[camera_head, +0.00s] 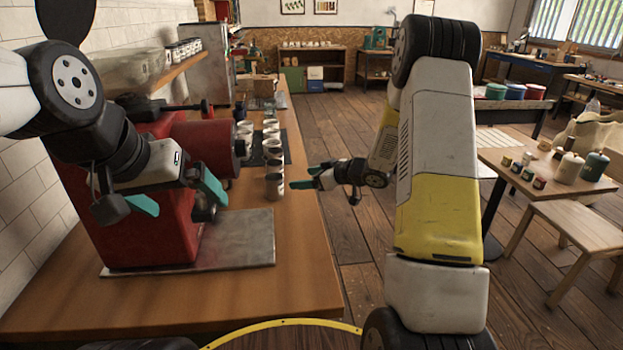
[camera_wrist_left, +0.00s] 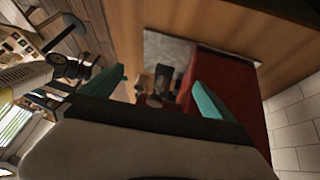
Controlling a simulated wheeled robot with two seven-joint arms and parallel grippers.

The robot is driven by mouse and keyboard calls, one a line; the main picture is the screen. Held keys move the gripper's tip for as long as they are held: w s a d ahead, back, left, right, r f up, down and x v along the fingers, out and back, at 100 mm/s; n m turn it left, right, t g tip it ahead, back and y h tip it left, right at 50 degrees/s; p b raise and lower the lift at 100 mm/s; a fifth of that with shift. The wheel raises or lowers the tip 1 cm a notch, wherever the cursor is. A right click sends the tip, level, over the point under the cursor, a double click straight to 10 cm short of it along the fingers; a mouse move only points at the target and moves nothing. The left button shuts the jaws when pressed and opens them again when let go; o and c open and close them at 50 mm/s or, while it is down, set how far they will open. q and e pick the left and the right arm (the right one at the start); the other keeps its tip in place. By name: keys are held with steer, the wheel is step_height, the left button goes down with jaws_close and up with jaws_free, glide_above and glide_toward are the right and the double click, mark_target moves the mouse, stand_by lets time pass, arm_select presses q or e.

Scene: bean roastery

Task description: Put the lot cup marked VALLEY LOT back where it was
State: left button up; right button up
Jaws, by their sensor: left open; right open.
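Several metal-grey and white cups stand in two rows on the counter behind the red roaster; the nearest grey cup (camera_head: 275,187) is at the row's front end. No VALLEY LOT marking is readable on any cup. My right gripper (camera_head: 303,179) is open, just to the right of that nearest cup at the counter's edge, with nothing seen between its fingers. My left gripper (camera_head: 180,198) is open and empty in front of the red roaster (camera_head: 150,225). Its two teal fingers also show apart in the left wrist view (camera_wrist_left: 160,95).
A grey metal sheet (camera_head: 245,240) lies under the roaster on the wooden counter (camera_head: 300,270). A table (camera_head: 490,155) at right carries several small coloured containers (camera_head: 517,168), a white canister (camera_head: 569,168) and a teal canister (camera_head: 594,167). Open floor lies between counter and table.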

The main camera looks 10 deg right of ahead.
steer(key=s+d+r+m+t+h, duration=0.1)
steer(key=s+d+r+m+h, duration=0.3)
steer(key=r, duration=0.5)
steer(key=s+d+r+m+t+h, duration=0.1)
steer(key=s+d+r+m+h, duration=0.2)
steer(key=d+r, duration=0.45)
steer(key=s+a+r+m+g, duration=0.1)
steer(key=s+a+g, duration=0.1)
steer(key=s, duration=1.2)
steer(key=s+a+r+m+g, duration=0.1)
steer(key=s+a, duration=0.4)
steer(key=s, duration=1)
steer(key=shift+r+g, duration=0.25)
steer(key=shift+g, duration=0.65)
